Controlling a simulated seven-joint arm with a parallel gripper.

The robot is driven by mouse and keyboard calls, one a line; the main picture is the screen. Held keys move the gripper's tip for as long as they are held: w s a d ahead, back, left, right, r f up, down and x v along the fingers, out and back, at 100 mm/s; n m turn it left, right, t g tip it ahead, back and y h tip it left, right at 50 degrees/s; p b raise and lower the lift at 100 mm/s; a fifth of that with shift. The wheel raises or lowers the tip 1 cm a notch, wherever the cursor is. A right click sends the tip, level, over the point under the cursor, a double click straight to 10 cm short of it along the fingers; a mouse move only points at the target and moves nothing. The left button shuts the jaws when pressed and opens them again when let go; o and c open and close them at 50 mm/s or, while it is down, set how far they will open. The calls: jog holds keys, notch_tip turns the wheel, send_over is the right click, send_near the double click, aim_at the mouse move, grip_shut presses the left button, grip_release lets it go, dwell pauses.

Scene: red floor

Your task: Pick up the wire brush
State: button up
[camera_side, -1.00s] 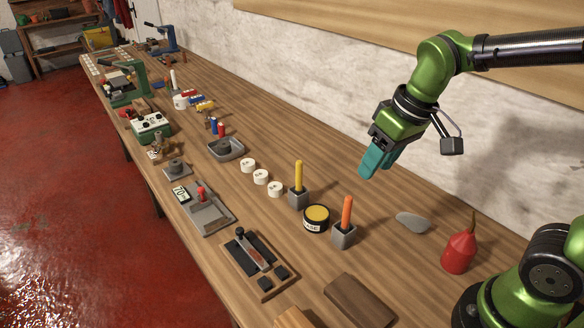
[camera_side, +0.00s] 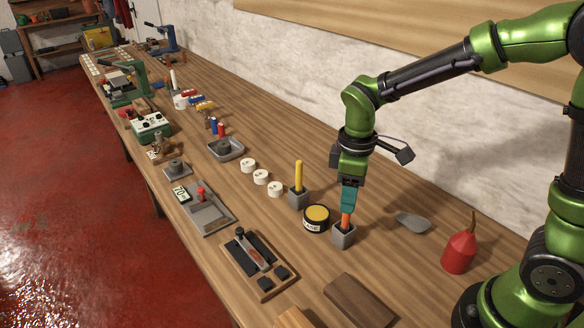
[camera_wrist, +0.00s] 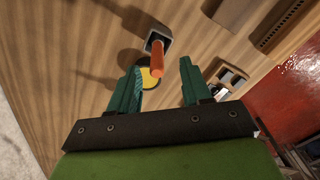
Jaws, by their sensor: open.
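An orange handle (camera_side: 346,220) stands upright in a small grey block holder (camera_side: 344,238) on the bench. Its lower end is hidden in the holder and no bristles show, so I cannot confirm that it is the wire brush. My gripper (camera_side: 347,210) points down over the handle's top, with its teal fingers overlapping it in the side view. In the wrist view, my gripper (camera_wrist: 161,66) is open, and the orange handle (camera_wrist: 158,59) shows in line with the gap between the fingertips. No grip on it is visible.
A black tin with a yellow top (camera_side: 316,217) stands close to the left of the holder. A yellow handle (camera_side: 298,176) stands in another grey block. A grey stone-like piece (camera_side: 413,222) and a red oil can (camera_side: 460,250) are to the right. A brown block (camera_side: 358,300) lies in front.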

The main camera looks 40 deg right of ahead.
aim_at(345, 227)
jog(key=shift+w+d+f, duration=0.1)
jog(key=shift+d+f, duration=0.05)
jog(key=shift+f, duration=3.35)
grip_shut()
